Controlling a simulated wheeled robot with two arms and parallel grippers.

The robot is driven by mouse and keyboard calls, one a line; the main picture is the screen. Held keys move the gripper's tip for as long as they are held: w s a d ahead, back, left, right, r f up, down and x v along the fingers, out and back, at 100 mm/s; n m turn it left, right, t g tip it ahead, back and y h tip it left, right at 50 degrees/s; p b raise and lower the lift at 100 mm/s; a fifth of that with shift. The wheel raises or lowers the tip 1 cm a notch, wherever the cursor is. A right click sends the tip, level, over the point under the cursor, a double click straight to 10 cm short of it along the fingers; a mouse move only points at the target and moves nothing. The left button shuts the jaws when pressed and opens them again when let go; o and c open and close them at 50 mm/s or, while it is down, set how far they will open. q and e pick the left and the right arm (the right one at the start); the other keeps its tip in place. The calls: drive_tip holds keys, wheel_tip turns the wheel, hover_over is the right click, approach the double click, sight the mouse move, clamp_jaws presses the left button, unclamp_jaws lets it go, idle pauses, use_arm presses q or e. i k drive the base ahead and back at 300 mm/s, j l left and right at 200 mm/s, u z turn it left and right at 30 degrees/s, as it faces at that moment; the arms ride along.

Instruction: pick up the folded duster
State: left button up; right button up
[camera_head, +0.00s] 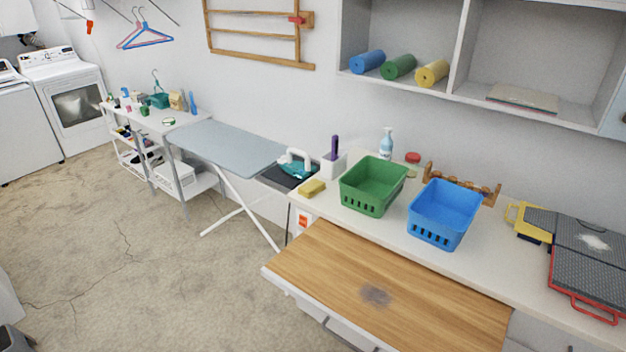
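A small yellow folded pad (312,187), which looks like the folded duster, lies flat on the white counter (331,198) near its left front corner. It is left of the green basket (366,194) and a little apart from it. Its top and front side are in plain view. Neither of my grippers can be made out in the head view.
A wooden board (320,268) with a grey smudge juts out in front of the counter. A blue basket (443,218) stands right of the green one. A white holder (332,166) and the iron (294,163) are behind the pad. The floor at left is open.

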sight(314, 186)
drive_tip(key=i, duration=0.85)
drive_tip(key=j, duration=0.35)
drive_tip(key=i+j, duration=0.15)
drive_tip(key=j, duration=0.6)
drive_tip(key=i, duration=0.05)
